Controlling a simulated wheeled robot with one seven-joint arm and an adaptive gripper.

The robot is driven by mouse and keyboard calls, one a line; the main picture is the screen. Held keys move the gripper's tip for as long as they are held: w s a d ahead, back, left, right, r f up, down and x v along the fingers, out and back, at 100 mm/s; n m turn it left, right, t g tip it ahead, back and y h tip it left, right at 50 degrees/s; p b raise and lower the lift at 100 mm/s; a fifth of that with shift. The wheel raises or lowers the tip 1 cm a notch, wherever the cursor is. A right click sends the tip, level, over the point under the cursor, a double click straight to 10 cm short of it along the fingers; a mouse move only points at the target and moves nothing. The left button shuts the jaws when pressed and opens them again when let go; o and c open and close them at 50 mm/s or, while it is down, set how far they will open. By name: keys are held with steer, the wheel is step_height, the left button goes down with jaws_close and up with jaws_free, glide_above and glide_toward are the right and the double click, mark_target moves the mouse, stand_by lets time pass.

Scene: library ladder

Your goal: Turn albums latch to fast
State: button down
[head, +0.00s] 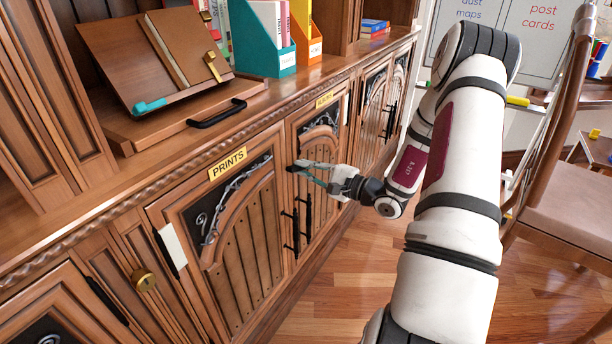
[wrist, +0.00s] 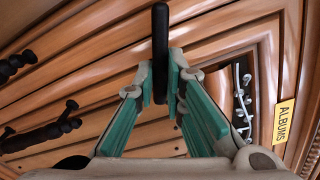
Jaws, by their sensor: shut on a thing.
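The albums latch is a dark rounded bar (wrist: 160,28) that stands upright in the wrist view, with its lower part between my fingertips. In the head view its dark end (head: 293,168) shows at the albums door edge, partly covered by my fingers. The yellow albums label (head: 325,100) is above that door and also shows in the wrist view (wrist: 285,121). My gripper (head: 306,170) reaches in from the right, and its teal fingers (wrist: 161,78) are closed on the bar from both sides. The latch's mounting is hidden.
The prints door (head: 240,245) is left of the albums door. Black upright pulls (head: 308,217) stick out below my gripper. A slanted stand with a brown book (head: 185,45) and a teal file box (head: 262,45) are on the counter. A chair (head: 565,185) stands at right; the wooden floor between is open.

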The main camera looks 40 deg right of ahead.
steer(key=shift+f+n+b, duration=0.15)
steer(key=shift+n+b, duration=1)
steer(key=shift+b, duration=0.1)
steer(key=shift+f+n+b, duration=0.1)
steer(key=shift+n+b, duration=1.05)
steer(key=shift+b, duration=0.1)
steer(key=c, duration=1.7)
jaws_free()
steer(key=shift+o, duration=0.2)
steer(key=shift+s, duration=0.15)
steer(key=v, duration=1.1)
steer(key=shift+s, duration=0.4)
steer(key=shift+d+r, duration=0.1)
